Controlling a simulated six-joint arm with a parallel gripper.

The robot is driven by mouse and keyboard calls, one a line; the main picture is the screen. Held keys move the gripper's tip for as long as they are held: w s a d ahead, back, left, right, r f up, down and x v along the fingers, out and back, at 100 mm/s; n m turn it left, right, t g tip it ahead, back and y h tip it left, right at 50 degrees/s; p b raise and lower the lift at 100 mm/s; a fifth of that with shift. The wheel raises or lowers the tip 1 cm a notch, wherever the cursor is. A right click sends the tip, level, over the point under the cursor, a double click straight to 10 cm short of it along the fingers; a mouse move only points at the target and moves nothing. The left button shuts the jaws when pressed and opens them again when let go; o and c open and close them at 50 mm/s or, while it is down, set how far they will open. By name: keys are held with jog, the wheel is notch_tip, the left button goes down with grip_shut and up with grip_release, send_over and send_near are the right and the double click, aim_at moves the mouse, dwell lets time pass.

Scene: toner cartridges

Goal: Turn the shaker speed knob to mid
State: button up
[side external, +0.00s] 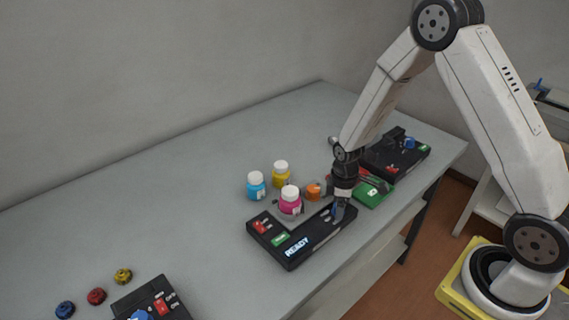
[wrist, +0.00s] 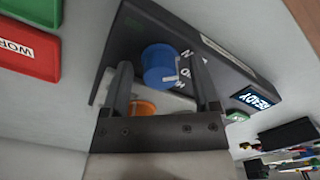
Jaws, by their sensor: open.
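A dark control box (side external: 290,249) with a lit READY display (side external: 297,246) stands near the table's front edge. In the wrist view its panel carries a blue knob (wrist: 158,68) with a pale pointer mark, and the READY display (wrist: 254,97) is to the right. My gripper (side external: 338,212) points down at the right end of this box. In the wrist view my gripper (wrist: 160,72) is open, with one finger on each side of the blue knob. I cannot tell whether either finger touches it. The scale marks are partly hidden.
Cyan (side external: 256,187), yellow (side external: 281,175) and magenta (side external: 290,201) bottles stand behind the box, close to an orange item (side external: 313,191). Another dark device (side external: 394,156) is at the back right. Another (side external: 152,300) is front left, near loose coloured knobs (side external: 96,296). The table's left middle is clear.

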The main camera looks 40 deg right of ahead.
grip_shut()
jog(key=shift+m, duration=0.5)
jog(key=m, duration=0.3)
jog(key=shift+m, duration=2.5)
grip_release()
